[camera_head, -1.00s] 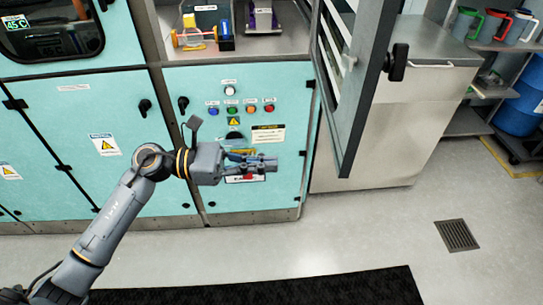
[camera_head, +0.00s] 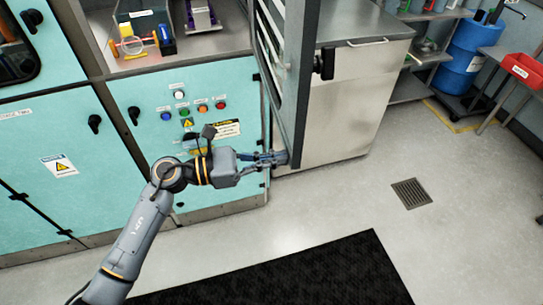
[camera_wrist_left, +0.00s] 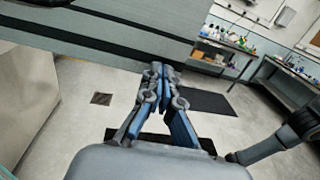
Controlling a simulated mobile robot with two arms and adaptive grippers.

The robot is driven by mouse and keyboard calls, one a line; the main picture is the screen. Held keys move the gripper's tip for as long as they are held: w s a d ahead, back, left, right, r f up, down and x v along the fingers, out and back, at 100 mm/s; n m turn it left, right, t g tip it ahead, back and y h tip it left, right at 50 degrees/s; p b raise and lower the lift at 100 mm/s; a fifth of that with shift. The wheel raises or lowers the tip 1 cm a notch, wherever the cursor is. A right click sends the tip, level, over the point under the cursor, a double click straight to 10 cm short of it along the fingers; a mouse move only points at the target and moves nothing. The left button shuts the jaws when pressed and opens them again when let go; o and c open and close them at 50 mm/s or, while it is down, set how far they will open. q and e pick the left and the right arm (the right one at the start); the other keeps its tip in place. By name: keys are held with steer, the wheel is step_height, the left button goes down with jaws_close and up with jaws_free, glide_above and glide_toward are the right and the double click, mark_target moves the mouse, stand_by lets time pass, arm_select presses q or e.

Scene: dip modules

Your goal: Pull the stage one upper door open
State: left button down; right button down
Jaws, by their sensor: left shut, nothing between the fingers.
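The upper door (camera_head: 299,75), a grey frame with slatted panes and a black handle (camera_head: 325,63), stands swung out from the teal cabinet in the head view. Its dark lower edge also crosses the top of the left wrist view (camera_wrist_left: 110,38). My left gripper (camera_head: 279,158) is at the door's lower outer corner in the head view. Its fingers (camera_wrist_left: 162,75) are together and empty, just below the door edge in the left wrist view. I cannot tell whether they touch the door.
The teal cabinet's control panel (camera_head: 190,105) is behind my left arm. A steel cabinet (camera_head: 345,100) stands right of the door. A blue drum (camera_head: 468,55) and shelves are farther right. The floor around the drain (camera_head: 411,193) and black mat (camera_head: 290,275) is clear.

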arm_select(q)
steer(key=shift+d, duration=0.1)
steer(key=b+x, duration=0.2)
steer(key=x, duration=1.1)
steer(key=shift+w+d+b, duration=0.15)
steer(key=shift+w+b, duration=0.05)
steer(key=shift+b, duration=0.2)
steer(key=shift+f, duration=0.1)
